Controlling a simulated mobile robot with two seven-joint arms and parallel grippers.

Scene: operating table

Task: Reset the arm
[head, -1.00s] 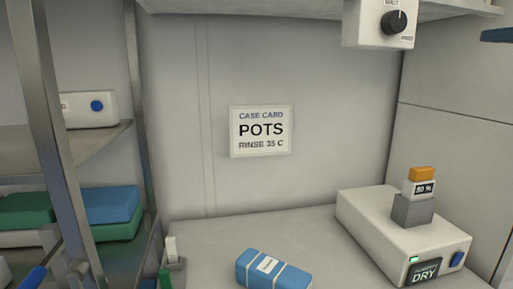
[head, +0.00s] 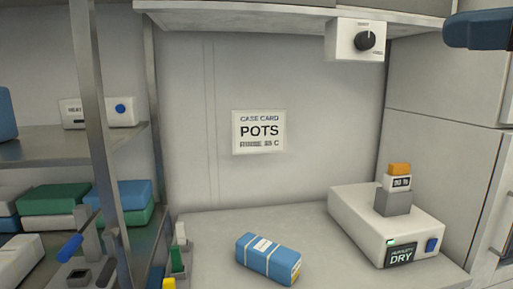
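Neither of my grippers can be made out in the head view. A dark blue rounded part (head: 487,29) reaches in at the top right edge; I cannot tell what it belongs to. A blue wrapped pack (head: 262,252) with pale bands and a white label lies on the grey counter (head: 215,262). A white device (head: 378,220) reading "DRY" stands to its right, with a grey holder (head: 393,202) and an orange-topped display piece (head: 399,171) on it. A wall card (head: 258,132) reads "POTS".
A metal rack (head: 97,140) at left holds a white box (head: 97,112) and blue and green packs (head: 122,193). A blue-handled item (head: 70,247) is at lower left. A knob box (head: 354,41) hangs under the upper shelf. The counter's back middle is clear.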

